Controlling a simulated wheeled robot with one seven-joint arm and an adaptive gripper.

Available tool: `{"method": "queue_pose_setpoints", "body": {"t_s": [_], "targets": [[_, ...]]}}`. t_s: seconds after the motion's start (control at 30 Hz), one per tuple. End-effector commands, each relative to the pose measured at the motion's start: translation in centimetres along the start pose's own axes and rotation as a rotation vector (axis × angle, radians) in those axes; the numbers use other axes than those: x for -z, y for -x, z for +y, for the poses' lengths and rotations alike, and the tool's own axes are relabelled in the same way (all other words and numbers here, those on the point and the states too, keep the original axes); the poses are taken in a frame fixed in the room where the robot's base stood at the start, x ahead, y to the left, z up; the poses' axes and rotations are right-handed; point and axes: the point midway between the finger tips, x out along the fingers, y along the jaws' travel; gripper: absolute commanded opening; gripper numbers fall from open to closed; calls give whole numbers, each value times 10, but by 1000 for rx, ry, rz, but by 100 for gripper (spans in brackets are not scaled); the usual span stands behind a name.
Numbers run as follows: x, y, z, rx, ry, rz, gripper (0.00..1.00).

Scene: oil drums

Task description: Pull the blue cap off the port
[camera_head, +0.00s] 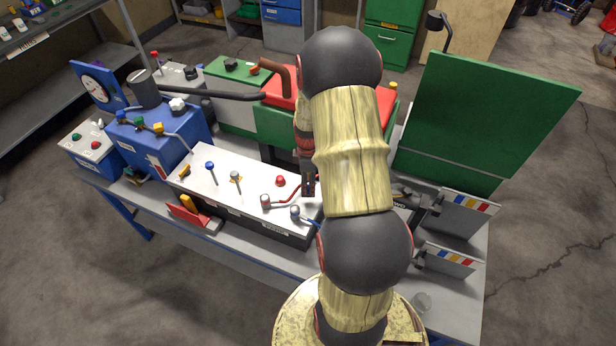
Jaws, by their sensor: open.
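A white-topped panel box (222,201) stands on the bench in the middle. A small blue-topped piece (210,166) stands upright near its back left; I cannot tell for sure whether this is the blue cap on its port. A grey plug with a blue cable (295,211) sits at the panel's right end, partly beside my arm. My gripper (309,188) is open and points down over the panel's right end, close to a red cable. It is to the right of and apart from the blue-topped piece. My arm hides part of the bench behind it.
A blue box with valves (160,135) stands left. A raised green panel (480,120) is at right. A red holder (190,217) lies in front.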

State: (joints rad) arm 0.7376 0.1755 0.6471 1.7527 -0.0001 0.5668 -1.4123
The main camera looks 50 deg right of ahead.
Motion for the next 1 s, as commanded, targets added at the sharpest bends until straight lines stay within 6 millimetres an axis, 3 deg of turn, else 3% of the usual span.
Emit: {"method": "queue_pose_setpoints", "body": {"t_s": [0.13,0.47,1.0], "targets": [[0,-12,-1,2,0,0,45],[0,-15,0,0,0,0,45],[0,-15,0,0,0,0,15]]}}
